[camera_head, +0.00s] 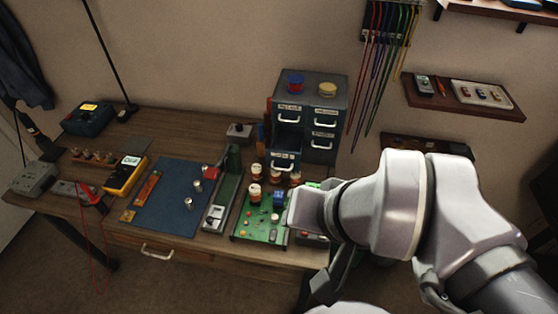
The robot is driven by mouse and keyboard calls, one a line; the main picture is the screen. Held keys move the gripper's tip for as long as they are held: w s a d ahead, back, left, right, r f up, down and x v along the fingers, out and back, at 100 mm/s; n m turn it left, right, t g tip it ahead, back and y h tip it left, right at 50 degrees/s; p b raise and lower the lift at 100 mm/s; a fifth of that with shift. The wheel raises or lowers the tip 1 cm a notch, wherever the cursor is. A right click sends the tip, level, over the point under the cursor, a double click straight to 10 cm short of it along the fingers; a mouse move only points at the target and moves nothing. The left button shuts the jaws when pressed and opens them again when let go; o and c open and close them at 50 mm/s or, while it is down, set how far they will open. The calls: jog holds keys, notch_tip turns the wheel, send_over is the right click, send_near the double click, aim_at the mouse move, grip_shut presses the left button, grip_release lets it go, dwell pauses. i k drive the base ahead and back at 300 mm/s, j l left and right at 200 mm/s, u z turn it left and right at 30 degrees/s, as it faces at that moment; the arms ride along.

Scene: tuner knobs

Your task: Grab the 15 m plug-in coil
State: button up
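Several small cylinders with white and orange-brown bands, which look like plug-in coils, stand near the green circuit board. One coil (255,193) stands at the board's left side. Another coil (256,171) stands behind it, and another (295,178) is near the drawer cabinet. Their labels are too small to read, so I cannot tell which is the 15 m coil. The green board (250,226) also carries a blue part (279,199) and several knobs. My pale arm covers the board's right side.
A grey drawer cabinet (319,100) stands behind the coils, with one drawer (287,140) pulled out. Coloured leads (378,70) hang on the wall.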

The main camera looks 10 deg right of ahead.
aim_at(256, 194)
jog(key=i+j+z, duration=0.2)
jog(key=j, duration=0.25)
jog(key=i+j+z, duration=0.2)
jog(key=j, duration=0.25)
jog(key=j+z, duration=0.25)
jog(key=j, duration=0.25)
jog(key=i+j+z, duration=0.2)
jog(key=j, duration=0.3)
jog(key=k, duration=0.1)
